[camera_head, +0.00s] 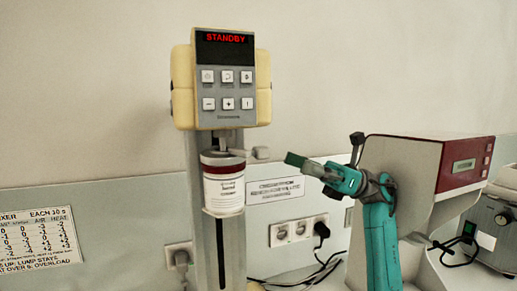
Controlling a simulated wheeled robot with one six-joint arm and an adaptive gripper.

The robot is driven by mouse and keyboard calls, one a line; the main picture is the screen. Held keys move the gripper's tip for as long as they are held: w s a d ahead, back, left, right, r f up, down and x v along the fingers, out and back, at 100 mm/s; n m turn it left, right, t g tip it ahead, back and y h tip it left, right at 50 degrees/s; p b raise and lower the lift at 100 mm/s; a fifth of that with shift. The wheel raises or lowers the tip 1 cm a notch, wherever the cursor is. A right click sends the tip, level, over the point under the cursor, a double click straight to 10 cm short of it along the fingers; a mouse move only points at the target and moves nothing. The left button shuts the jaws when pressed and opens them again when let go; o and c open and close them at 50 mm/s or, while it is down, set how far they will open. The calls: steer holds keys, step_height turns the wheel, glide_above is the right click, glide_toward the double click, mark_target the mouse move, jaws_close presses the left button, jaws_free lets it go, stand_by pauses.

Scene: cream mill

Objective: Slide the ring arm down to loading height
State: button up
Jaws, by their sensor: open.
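The mill's head (222,95) is cream and grey, with a red STANDBY display and several buttons. It sits on a grey upright column (208,250) with a dark vertical slot. A white jar (224,188) with a dark red band is held upright just under the head.
A grey and red machine (410,185) stands behind my arm at the right, with another device (492,235) beside it. Wall sockets (292,231) with cables are low between the column and my arm. A printed chart (40,238) is at the left.

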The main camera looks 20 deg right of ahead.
mark_target(261, 147)
steer(key=x, duration=0.9)
steer(key=shift+a+r, duration=0.1)
steer(key=shift+a, duration=0.25)
jaws_close()
